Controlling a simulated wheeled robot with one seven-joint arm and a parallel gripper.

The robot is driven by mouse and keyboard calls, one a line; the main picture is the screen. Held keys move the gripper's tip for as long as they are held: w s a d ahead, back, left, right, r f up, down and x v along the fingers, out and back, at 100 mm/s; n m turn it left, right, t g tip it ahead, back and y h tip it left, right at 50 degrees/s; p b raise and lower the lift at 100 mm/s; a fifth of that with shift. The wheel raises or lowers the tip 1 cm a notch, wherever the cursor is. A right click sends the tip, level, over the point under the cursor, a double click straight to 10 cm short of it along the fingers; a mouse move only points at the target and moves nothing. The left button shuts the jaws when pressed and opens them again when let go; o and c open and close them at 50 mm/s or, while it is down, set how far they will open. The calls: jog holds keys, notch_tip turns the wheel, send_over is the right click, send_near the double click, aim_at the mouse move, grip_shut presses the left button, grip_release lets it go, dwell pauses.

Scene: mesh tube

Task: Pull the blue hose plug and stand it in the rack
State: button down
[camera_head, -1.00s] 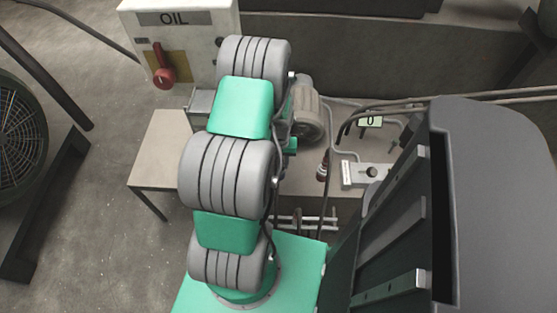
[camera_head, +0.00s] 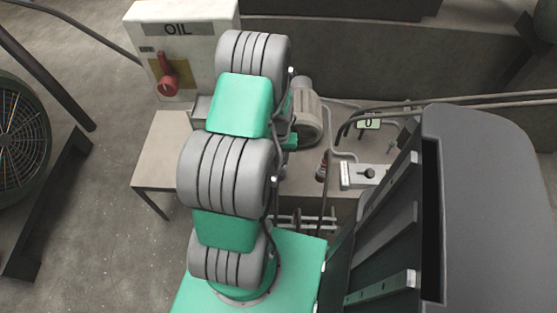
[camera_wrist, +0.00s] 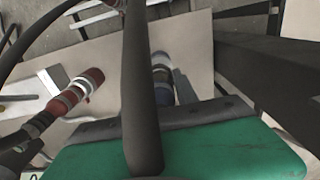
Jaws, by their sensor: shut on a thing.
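The blue hose plug (camera_wrist: 162,88), with blue and silver bands, shows in the middle of the wrist view, just beyond the dark edge of my gripper (camera_wrist: 168,112). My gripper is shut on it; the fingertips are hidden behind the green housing. A thick dark hose crosses in front of the plug's left side. In the head view my arm hides the blue plug and most of the gripper. I cannot make out the rack for certain.
A red plug (camera_wrist: 82,88) on a dark hose is left of the blue one; it also shows in the head view (camera_head: 321,168). A white block with a dark knob or hole (camera_head: 366,174) is nearby. The OIL box (camera_head: 183,45) stands behind a pale table (camera_head: 160,150).

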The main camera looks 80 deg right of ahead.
jog(key=shift+r+p, duration=0.85)
jog(key=shift+r, duration=0.45)
